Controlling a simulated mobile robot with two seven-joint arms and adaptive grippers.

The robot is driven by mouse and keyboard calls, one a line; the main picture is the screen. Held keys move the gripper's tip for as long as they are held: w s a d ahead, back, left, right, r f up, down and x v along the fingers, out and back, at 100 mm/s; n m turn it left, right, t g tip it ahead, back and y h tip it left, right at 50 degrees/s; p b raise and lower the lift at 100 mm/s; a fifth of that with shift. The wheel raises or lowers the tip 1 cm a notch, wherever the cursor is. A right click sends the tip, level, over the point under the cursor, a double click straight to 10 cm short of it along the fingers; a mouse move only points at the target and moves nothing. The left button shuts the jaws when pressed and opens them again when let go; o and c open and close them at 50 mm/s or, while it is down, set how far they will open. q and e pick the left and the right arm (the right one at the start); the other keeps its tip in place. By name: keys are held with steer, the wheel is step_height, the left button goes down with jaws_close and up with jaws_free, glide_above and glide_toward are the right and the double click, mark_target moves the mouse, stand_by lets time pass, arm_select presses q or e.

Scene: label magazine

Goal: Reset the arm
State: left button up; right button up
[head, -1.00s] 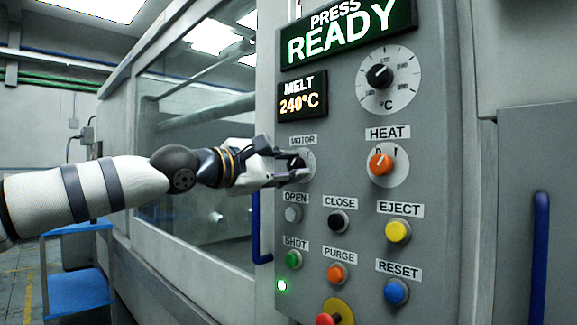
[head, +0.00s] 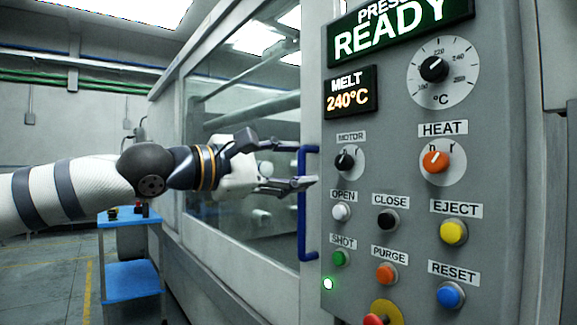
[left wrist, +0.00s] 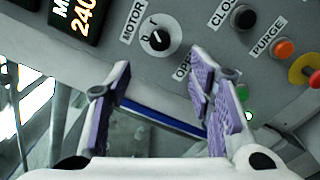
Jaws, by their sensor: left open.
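My left gripper (head: 300,165) is in the head view, left of the grey control panel (head: 395,190) and in front of the machine's window. Its fingers are spread and nothing is between them. The black MOTOR knob (head: 346,160) is just right of the fingertips, apart from them. In the left wrist view the open fingers (left wrist: 165,95) have purple pads, and the MOTOR knob (left wrist: 158,38) shows beyond them. My right gripper is in neither view.
A blue door handle (head: 303,235) stands close by the fingers. Below the knob are several buttons, including the white OPEN button (head: 341,212) and blue RESET button (head: 451,295). The READY sign (head: 390,38) is lit. A blue cart (head: 130,280) stands at lower left.

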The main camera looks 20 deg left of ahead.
arm_select(q)
steer(key=shift+s+a+f, duration=0.1)
steer(key=shift+s+a, duration=0.25)
steer(key=shift+s, duration=0.2)
